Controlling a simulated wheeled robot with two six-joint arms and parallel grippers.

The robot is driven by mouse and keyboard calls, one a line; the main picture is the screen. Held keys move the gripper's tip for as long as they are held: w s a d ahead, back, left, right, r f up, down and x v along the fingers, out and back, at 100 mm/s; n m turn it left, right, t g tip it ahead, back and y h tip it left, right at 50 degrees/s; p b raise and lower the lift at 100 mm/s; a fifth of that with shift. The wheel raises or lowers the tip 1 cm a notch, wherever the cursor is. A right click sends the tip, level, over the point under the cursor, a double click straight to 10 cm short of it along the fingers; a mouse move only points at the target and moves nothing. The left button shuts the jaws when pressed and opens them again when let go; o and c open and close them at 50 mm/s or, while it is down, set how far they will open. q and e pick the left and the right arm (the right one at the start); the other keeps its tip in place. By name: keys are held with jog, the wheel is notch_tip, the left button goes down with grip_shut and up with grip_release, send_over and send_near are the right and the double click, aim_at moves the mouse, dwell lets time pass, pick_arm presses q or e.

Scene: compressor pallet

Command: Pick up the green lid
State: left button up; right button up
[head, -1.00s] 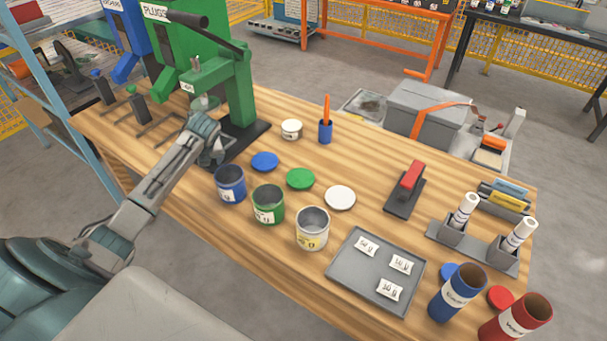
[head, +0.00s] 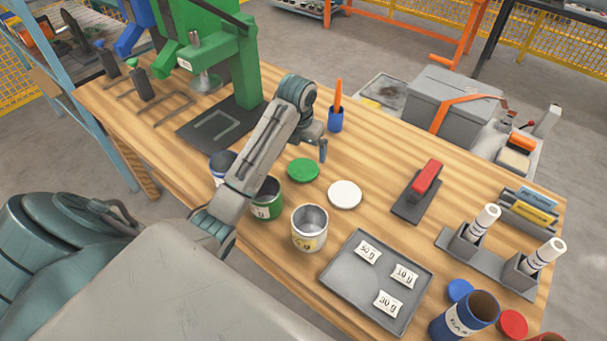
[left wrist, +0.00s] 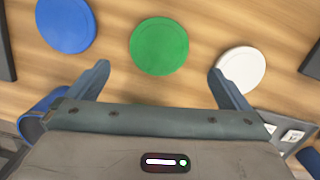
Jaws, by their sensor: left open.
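The green lid (head: 303,169) lies flat on the wooden table, between the blue lid and the white lid (head: 345,194). In the left wrist view the green lid (left wrist: 159,46) is ahead of the gap between my fingers, near the top centre. My left gripper (head: 318,148) is open and empty, above the table just beyond the green lid in the head view; its fingers also show in the left wrist view (left wrist: 157,82). The blue lid (left wrist: 66,25) is at the left there and hidden by my arm in the head view. My right gripper is not in view.
The green can (head: 267,205), the blue can (head: 219,165) and the white can (head: 309,232) stand in front of the lids. A blue cup (head: 336,121) stands behind. A green press (head: 235,75) is at the left, a grey tray (head: 345,277) at the front right.

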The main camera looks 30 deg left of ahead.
aim_at(303, 169)
pick_arm(q)
jog(key=f+b, duration=0.1)
jog(key=f, duration=0.2)
jog(key=shift+w+b, duration=0.35)
jog(key=shift+s+f+b, duration=0.1)
jog(key=shift+f+b, duration=0.65)
jog(key=shift+f, duration=0.15)
notch_tip(303, 169, down, 3)
jog(key=shift+p, duration=0.65)
jog(key=shift+f, duration=0.2)
jog(key=c, duration=0.9)
jog(key=shift+a, duration=0.1)
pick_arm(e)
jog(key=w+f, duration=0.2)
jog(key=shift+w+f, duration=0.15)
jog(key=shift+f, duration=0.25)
